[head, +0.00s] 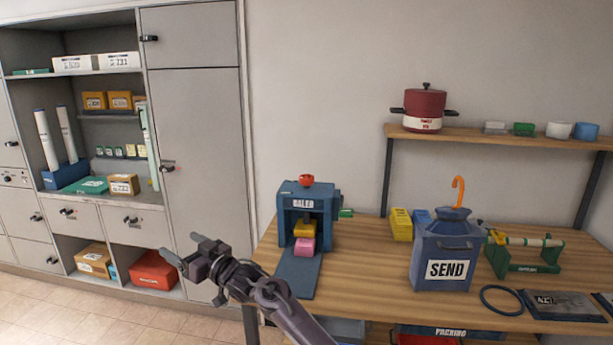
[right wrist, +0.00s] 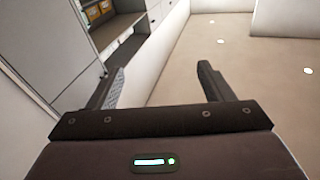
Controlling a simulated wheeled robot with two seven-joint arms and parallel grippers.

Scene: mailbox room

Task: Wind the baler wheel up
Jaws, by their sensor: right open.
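The baler (head: 309,197) is a blue box-shaped press near the left end of the wooden table in the head view. A red knob-like wheel (head: 306,180) sits on its top. Inside its open front is a yellow block (head: 304,229), with a pink block (head: 304,247) below it. A blue ramp or flap (head: 299,272) extends from its front. My right gripper (head: 180,251) is open and empty, left of the table and lower than the baler, well apart from it. The right wrist view shows its two spread fingers (right wrist: 160,88) with nothing between them. My left gripper is not in view.
A blue SEND container (head: 444,262) with an orange hook stands right of the baler. A black ring (head: 502,300), a dark packet (head: 562,305) and a green roller stand (head: 524,262) are farther right. A shelf (head: 480,133) holds a red pot (head: 424,109). Grey cabinets (head: 195,150) stand left.

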